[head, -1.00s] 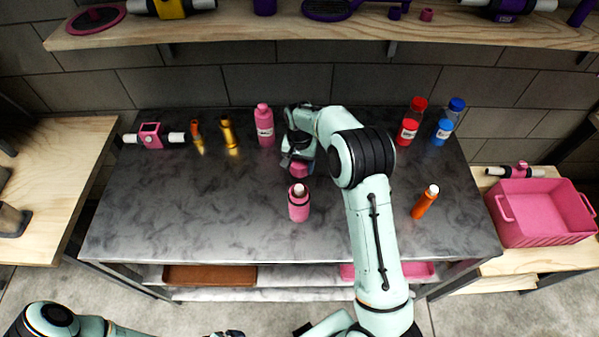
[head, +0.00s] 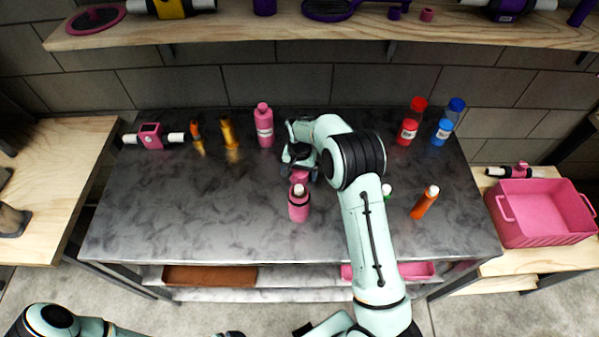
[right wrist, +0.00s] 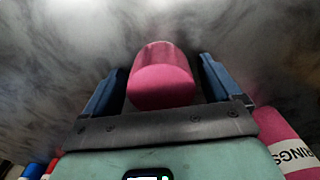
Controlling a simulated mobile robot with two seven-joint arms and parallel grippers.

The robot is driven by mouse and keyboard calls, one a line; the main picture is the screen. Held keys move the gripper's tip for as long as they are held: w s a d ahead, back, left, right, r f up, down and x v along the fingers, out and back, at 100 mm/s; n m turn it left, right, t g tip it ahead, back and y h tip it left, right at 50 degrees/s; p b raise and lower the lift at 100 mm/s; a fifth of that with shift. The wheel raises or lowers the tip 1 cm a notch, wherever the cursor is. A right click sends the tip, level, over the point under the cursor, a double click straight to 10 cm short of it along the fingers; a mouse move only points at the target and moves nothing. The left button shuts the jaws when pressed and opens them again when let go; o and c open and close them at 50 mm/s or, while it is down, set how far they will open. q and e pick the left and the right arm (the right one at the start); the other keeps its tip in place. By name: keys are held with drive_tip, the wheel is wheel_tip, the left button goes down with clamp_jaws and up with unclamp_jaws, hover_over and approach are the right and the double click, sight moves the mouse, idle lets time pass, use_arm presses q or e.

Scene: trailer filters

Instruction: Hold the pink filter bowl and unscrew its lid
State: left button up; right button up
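A pink cylinder (head: 299,177) stands on the dark marbled table near its middle, partly hidden by my right gripper in the head view. In the right wrist view, the pink cylinder (right wrist: 160,78) lies between the two blue fingers of my right gripper (right wrist: 160,85), with a gap on both sides. The gripper is open around it. A pink bottle-shaped piece (head: 299,207) with a dark band and white top stands just in front of it. I cannot tell for sure which of the two is the filter bowl. My left gripper (head: 228,334) barely shows at the bottom edge.
A pink labelled bottle (head: 264,126) stands behind and left of my right gripper. Red (head: 409,128) and blue (head: 444,130) bottles stand at the back right. An orange bottle (head: 425,202) is at the right. A pink crate (head: 500,205) is beyond the table. The table's left front is clear.

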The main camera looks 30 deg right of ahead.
drive_tip(key=shift+r, duration=0.1)
wheel_tip(320, 180, up, 12)
drive_tip(key=shift+p, duration=0.35)
drive_tip(key=shift+r, duration=0.1)
